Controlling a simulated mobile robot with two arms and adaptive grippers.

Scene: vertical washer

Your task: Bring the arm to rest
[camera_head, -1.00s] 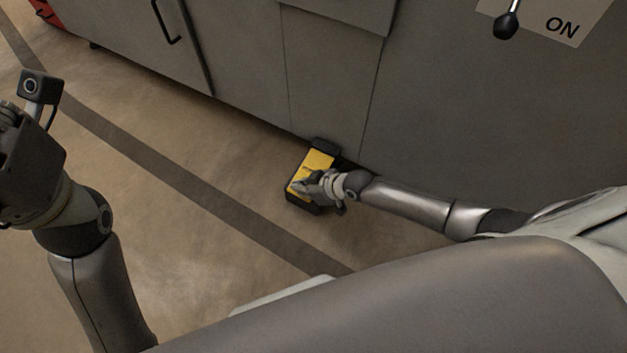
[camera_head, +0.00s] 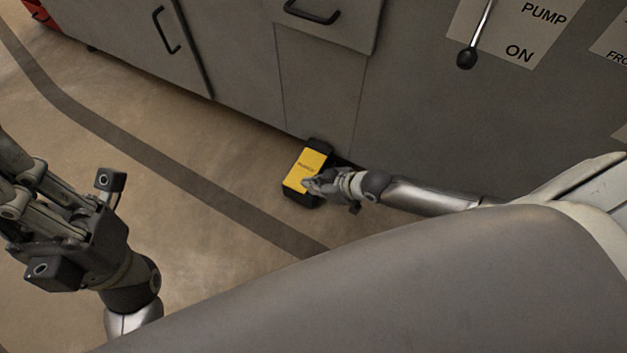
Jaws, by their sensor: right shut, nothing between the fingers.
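My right gripper (camera_head: 314,185) is shut, small in the picture, with its arm coming in from the right. Its fingertips overlap the yellow top of the black-framed pedal (camera_head: 312,160) on the floor; I cannot tell whether they touch it. Nothing is held. My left gripper (camera_head: 40,215) is large at the left edge, above bare floor. Its fingertips are cut off by the picture edge, so I cannot tell whether it is open or shut.
A grey cabinet (camera_head: 240,60) with black handles runs along the back, right behind the pedal. A lever (camera_head: 467,58) sits beside a PUMP ON label. A dark stripe (camera_head: 190,180) crosses the floor. Open floor lies left of the pedal.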

